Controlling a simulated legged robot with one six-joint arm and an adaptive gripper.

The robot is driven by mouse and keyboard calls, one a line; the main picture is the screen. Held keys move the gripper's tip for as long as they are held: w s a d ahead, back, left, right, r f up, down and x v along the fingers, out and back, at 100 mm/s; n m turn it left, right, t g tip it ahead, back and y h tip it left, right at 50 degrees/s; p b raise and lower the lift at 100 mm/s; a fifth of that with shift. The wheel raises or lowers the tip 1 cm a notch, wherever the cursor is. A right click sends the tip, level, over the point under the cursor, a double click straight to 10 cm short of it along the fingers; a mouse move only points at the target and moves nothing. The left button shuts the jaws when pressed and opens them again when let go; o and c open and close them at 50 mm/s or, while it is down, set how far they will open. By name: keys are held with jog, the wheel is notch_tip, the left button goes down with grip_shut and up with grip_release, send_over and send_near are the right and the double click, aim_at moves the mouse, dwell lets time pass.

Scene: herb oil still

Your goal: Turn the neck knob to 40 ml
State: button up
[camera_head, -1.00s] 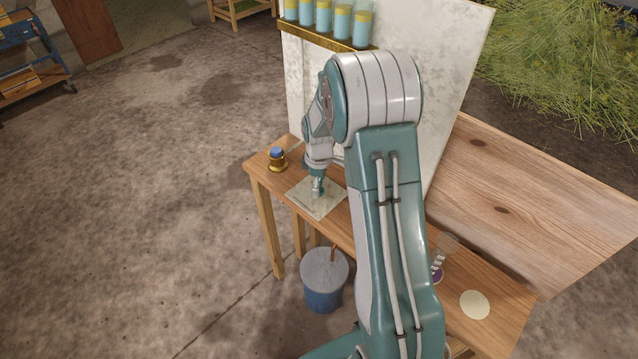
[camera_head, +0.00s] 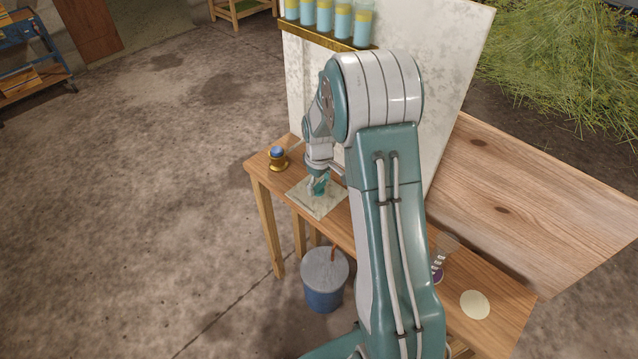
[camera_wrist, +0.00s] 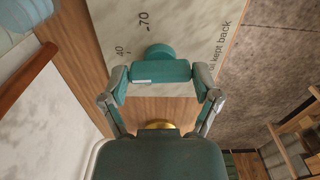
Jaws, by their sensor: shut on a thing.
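The neck knob (camera_wrist: 160,71) is a teal bar with a small white mark near its left end in the wrist view. A teal round part shows just beyond it. The knob is on a pale scale plate (camera_wrist: 185,20), with "40" and "-70" printed to its left and text ending "kept back" to its right. My gripper (camera_wrist: 161,84) is shut on the knob, one finger at each end. What the white mark points to I cannot tell. In the head view my gripper (camera_head: 318,187) is over the pale plate (camera_head: 325,208) on the bench.
A brass cup with a blue top (camera_head: 277,158) stands at the bench's left end. A blue bucket (camera_head: 323,295) stands below the front edge. A pale disc (camera_head: 475,305) lies at the right end. A white panel (camera_head: 450,60) rises behind my arm.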

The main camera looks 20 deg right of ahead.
aim_at(319, 185)
jog(key=shift+m, duration=1.2)
jog(key=shift+s+f, duration=0.1)
jog(key=o, duration=1)
jog(key=shift+c, duration=0.2)
notch_tip(319, 185, up, 12)
jog(key=shift+a, duration=0.1)
